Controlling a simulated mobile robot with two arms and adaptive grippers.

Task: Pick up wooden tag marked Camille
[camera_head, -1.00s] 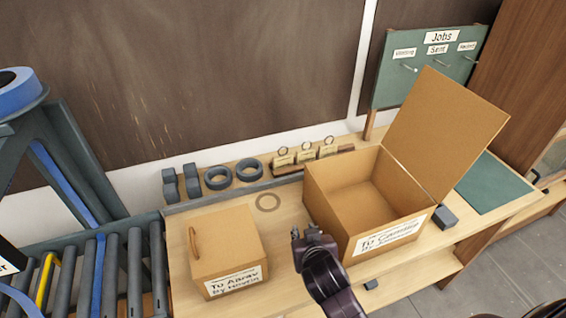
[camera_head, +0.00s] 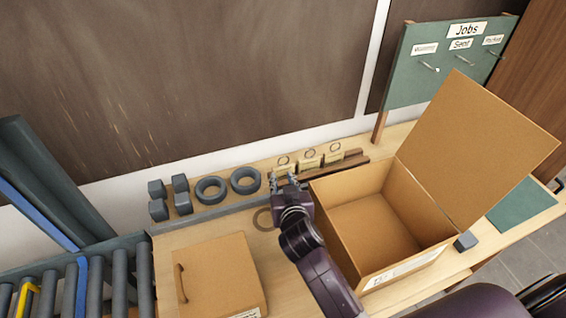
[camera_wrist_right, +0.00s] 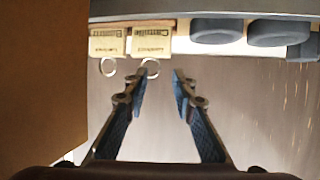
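Three small wooden tags with wire rings stand in a row at the back of the bench. The tag that appears marked Camille (camera_wrist_right: 152,38) is nearest the grey rings; its lettering is upside down in the right wrist view. It is the leftmost tag (camera_head: 283,169) in the head view, partly behind my gripper. A second tag (camera_wrist_right: 108,38) is beside it. My right gripper (camera_wrist_right: 158,78) is open and empty, its fingertips close to the Camille tag. That tag's ring shows near the gap between the fingers; contact cannot be told. My left gripper is not in view.
An open cardboard box (camera_head: 375,225) stands right of my right arm. A closed box (camera_head: 222,275) is at the left front. Dark rings (camera_head: 210,190) and grey blocks (camera_head: 157,209) lie along the back left. A roller conveyor (camera_head: 85,285) is at the left.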

